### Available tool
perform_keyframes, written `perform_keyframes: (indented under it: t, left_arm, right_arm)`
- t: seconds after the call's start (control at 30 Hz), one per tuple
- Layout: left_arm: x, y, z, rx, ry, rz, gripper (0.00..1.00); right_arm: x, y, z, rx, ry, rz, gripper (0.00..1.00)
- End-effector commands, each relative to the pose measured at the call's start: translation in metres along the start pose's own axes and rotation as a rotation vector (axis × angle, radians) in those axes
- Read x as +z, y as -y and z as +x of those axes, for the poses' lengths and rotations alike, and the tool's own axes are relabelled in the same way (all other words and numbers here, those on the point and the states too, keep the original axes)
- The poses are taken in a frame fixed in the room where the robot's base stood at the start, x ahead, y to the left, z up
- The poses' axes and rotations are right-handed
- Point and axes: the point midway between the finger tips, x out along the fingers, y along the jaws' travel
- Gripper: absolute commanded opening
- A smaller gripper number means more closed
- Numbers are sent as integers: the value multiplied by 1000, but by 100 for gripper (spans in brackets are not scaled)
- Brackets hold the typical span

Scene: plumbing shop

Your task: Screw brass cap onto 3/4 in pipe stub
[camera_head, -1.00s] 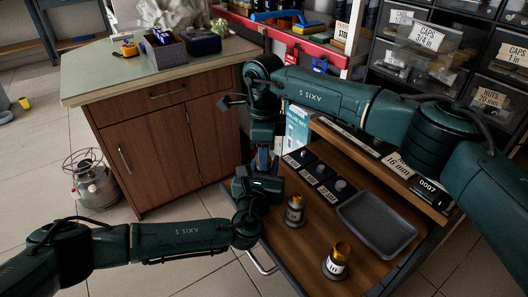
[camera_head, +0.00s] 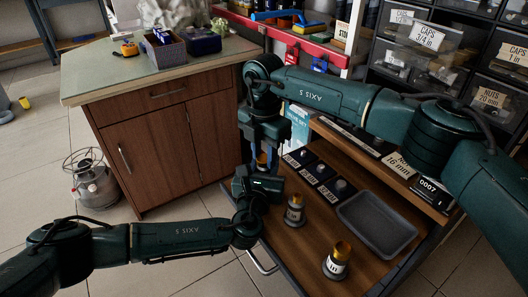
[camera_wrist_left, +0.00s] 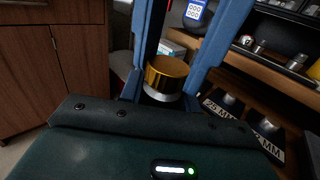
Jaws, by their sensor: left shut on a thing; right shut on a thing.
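The brass cap (camera_wrist_left: 167,75) sits upright on top of the pipe stub, whose pale band (camera_wrist_left: 160,95) shows just beneath it in the left wrist view. My right gripper (camera_head: 262,163) points down from above, its blue fingers on either side of the cap and shut on it. My left gripper (camera_head: 258,186) comes in from the side, lower down, and is shut on the stub. I cannot tell how far the cap sits on the thread.
Two other stubs with brass-coloured tops, a smaller one (camera_head: 294,210) and a larger one (camera_head: 337,262), stand on the wooden worktop. An empty grey tray (camera_head: 377,224) lies to their right. Labelled dark holders (camera_head: 322,172) line the back. A cabinet (camera_head: 150,135) stands left.

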Motion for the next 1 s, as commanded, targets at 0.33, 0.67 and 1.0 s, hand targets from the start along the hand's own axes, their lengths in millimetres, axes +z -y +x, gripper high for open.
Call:
perform_keyframes:
  t: [0.33,0.67,1.0]
  left_arm:
    - [-1,0,0,-1,-1,-1,0]
    - [-1,0,0,-1,-2,0,0]
    - [-1,2,-1,-7,-3,-1,0]
  right_arm:
    - [0,0,0,-1,-1,732,4]
    - [-9,-5,1,3,-9,1208,4]
    - [-6,-3,0,-1,-11,1414,4]
